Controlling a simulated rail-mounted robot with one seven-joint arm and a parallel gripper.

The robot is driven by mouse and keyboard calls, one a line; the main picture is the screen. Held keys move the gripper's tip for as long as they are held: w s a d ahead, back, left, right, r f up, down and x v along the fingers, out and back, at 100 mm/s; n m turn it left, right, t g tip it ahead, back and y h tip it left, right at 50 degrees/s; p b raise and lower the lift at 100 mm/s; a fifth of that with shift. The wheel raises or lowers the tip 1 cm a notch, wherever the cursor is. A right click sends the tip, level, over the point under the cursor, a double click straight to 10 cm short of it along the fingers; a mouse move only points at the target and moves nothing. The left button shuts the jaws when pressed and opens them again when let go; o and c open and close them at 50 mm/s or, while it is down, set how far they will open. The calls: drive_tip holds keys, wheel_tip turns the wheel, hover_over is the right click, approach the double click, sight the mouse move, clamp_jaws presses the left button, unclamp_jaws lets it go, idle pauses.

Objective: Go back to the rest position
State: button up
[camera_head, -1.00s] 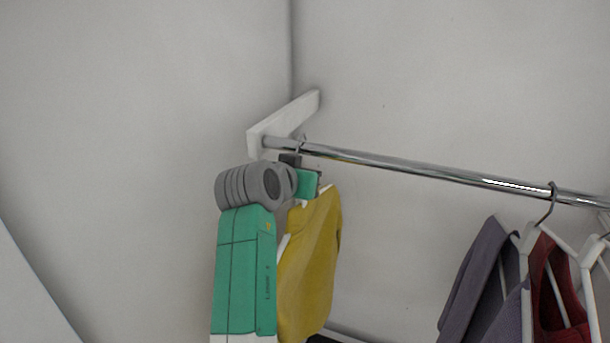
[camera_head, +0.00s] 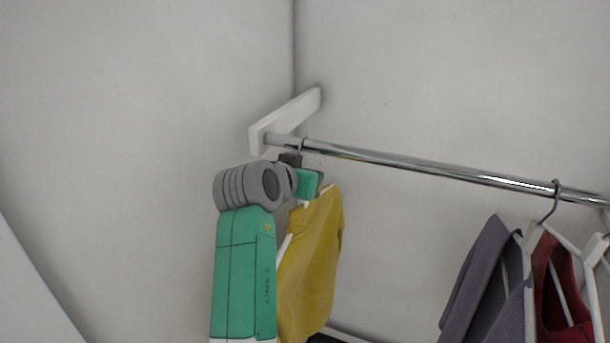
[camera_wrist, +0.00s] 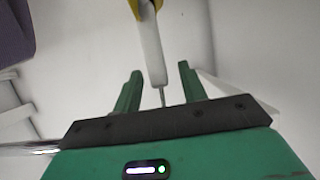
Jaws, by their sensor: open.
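My gripper (camera_wrist: 160,68) is open, with its two green fingers apart on either side of a white hanger's neck (camera_wrist: 151,45). I cannot tell whether either finger touches it. The hanger carries a yellow garment (camera_head: 314,262). Its hook (camera_head: 303,145) is on the chrome rail (camera_head: 420,167), close to the rail's left end. In the head view my gripper (camera_head: 308,184) is just below the rail at the top of the yellow garment, partly hidden by my wrist.
A white bracket (camera_head: 285,120) holds the rail's left end near the wall corner. A purple garment (camera_head: 482,280) and a red garment (camera_head: 562,290) hang on white hangers to the right. The rail between them and the yellow garment is bare.

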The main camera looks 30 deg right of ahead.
drive_tip(key=b+v, duration=0.2)
drive_tip(key=v, duration=0.5)
drive_tip(key=shift+s+r, duration=0.1)
drive_tip(key=s+a+r+n+t+y, duration=0.5)
drive_tip(key=s+a+t, duration=0.3)
drive_tip(key=s+a, duration=0.4)
drive_tip(key=s+a+r+n+t+y, duration=0.5)
drive_tip(key=s+a+r+t, duration=0.3)
drive_tip(key=s+a, duration=0.4)
drive_tip(key=shift+s+a+n+t+y, duration=0.3)
drive_tip(key=shift+s+a+t+y, duration=0.15)
drive_tip(key=shift+a+y, duration=0.2)
